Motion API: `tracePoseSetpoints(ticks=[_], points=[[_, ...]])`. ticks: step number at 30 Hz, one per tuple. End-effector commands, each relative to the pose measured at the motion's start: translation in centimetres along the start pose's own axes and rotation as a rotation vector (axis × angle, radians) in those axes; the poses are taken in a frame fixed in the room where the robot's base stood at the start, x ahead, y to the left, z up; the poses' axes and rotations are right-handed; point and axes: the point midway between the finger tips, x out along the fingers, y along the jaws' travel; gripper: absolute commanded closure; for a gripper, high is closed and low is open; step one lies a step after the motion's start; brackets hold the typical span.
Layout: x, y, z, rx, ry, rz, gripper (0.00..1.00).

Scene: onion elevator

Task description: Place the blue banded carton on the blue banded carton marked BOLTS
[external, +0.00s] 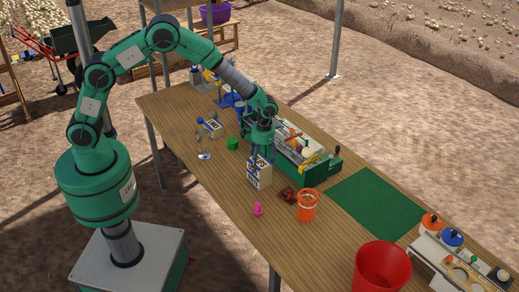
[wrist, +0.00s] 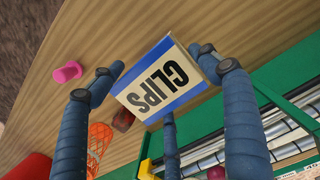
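In the external view my gripper (external: 260,153) hangs over the carton.
A green tray of parts (external: 322,172) lies just right of my gripper. An orange net basket (external: 307,205), a dark red object (external: 287,194) and a pink piece (external: 258,209) are in front. A green mat (external: 375,202) is bare.

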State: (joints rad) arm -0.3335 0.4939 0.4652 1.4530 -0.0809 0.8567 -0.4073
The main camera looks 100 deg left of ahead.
Motion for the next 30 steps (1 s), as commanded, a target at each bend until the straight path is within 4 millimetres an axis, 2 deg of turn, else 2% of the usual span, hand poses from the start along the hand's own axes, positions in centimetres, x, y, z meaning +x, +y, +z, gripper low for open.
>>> tracePoseSetpoints(ticks=[11, 17, 23, 30], points=[[-0.1, 0.0, 0.0, 0.0, 0.001, 0.0, 0.1], [-0.9, 0.0, 0.0, 0.0, 0.002, 0.001, 0.1], [-3.2, 0.0, 0.0, 0.0, 0.003, 0.001, 0.1], [-7.1, 0.0, 0.0, 0.0, 0.003, 0.002, 0.1]])
